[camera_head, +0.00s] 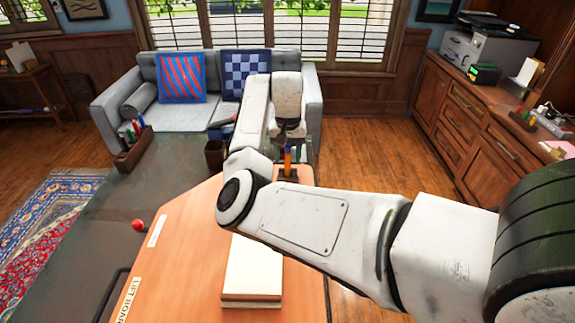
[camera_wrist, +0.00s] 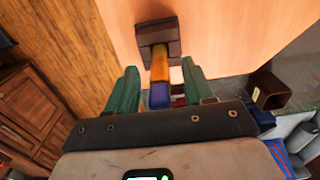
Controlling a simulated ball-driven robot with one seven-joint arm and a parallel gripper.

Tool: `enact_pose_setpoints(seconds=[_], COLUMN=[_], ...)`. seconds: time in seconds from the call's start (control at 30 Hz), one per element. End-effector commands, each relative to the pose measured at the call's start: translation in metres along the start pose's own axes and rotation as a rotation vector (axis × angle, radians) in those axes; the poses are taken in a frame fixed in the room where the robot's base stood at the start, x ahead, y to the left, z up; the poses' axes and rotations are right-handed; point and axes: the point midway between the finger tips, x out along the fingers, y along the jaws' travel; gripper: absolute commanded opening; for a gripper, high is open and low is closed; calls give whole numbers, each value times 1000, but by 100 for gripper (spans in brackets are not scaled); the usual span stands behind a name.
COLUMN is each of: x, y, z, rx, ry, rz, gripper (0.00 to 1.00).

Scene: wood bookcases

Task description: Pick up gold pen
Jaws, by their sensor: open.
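The gold pen (camera_wrist: 160,68) stands upright in a small dark holder (camera_wrist: 157,34) on the board, with a blue end toward the wrist camera. In the head view the gold pen (camera_head: 287,160) shows just below my gripper (camera_head: 289,136), its holder (camera_head: 287,175) at the board's far end. In the wrist view, the two green fingers of my gripper (camera_wrist: 160,78) are open, one on each side of the pen. I see gaps on both sides and cannot tell how deep the fingers reach.
A cream block (camera_head: 252,270) lies on the wooden board (camera_head: 190,225). On the dark table are a pen box (camera_head: 133,150) and a brown cup (camera_head: 215,154). A grey sofa (camera_head: 185,115) stands behind, with cabinets (camera_head: 470,120) at right and open floor between.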

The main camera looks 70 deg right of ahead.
Motion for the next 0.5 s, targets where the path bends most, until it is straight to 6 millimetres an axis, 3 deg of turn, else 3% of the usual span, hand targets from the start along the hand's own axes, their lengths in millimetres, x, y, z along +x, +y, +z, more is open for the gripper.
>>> enact_pose_setpoints(seconds=[0.17,0.4,0.5], x=[16,18,18], y=[0,0,0], z=[0,0,0], rx=[0,0,0], ry=[-1,0,0], rz=[-1,-1,-1], gripper=[52,52,43])
